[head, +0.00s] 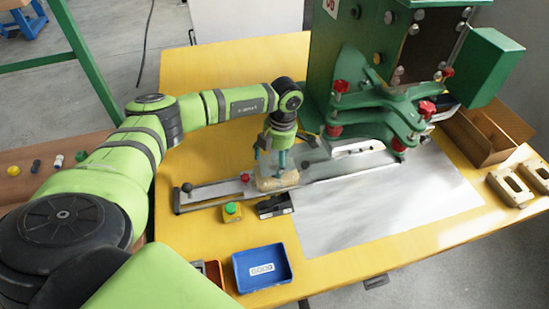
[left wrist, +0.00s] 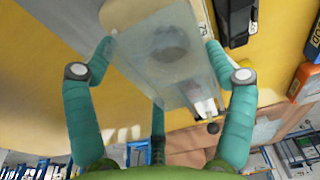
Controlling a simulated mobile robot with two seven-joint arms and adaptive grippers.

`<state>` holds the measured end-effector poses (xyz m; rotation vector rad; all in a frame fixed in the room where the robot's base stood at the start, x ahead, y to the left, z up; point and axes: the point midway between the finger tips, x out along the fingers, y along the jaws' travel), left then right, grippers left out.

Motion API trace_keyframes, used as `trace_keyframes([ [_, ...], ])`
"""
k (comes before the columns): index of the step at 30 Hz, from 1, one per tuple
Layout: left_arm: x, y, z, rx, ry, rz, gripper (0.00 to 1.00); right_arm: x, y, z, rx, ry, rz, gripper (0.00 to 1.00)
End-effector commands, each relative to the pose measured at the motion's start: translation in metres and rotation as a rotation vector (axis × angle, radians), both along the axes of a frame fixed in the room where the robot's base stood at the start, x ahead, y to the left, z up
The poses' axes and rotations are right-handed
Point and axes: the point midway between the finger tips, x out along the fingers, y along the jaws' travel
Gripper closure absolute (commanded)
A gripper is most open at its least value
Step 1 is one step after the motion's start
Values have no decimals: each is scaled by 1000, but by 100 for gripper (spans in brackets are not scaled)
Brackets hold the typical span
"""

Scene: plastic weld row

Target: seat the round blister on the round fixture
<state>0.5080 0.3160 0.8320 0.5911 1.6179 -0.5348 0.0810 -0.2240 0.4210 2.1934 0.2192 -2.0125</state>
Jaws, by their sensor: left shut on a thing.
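My left gripper (head: 279,163) points down over the tan fixture (head: 277,182) on the metal slide, left of the green press. Its fingers (left wrist: 160,62) are shut on the clear blister (left wrist: 140,72), which shows as a see-through sheet between them in the left wrist view. A grey round shape shows through the blister. The blister is over the fixture; I cannot tell whether it touches or is seated. The fingers partly hide the fixture in the head view. My right gripper is not in view.
The green press (head: 400,60) with red knobs stands at the back right. A green button box (head: 232,212), a black device (head: 274,206) and a blue bin (head: 263,268) are in front. The metal sheet (head: 385,215) is clear.

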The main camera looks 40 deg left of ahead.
Motion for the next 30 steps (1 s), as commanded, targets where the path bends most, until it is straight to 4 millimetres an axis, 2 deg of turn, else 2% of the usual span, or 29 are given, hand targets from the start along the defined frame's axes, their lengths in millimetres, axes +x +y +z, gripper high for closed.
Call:
trace_keyframes([
  [17, 0, 0, 0, 0, 0, 0, 30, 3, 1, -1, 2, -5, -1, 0],
  [30, 0, 0, -9, 0, 0, 0, 30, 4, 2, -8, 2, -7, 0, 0],
])
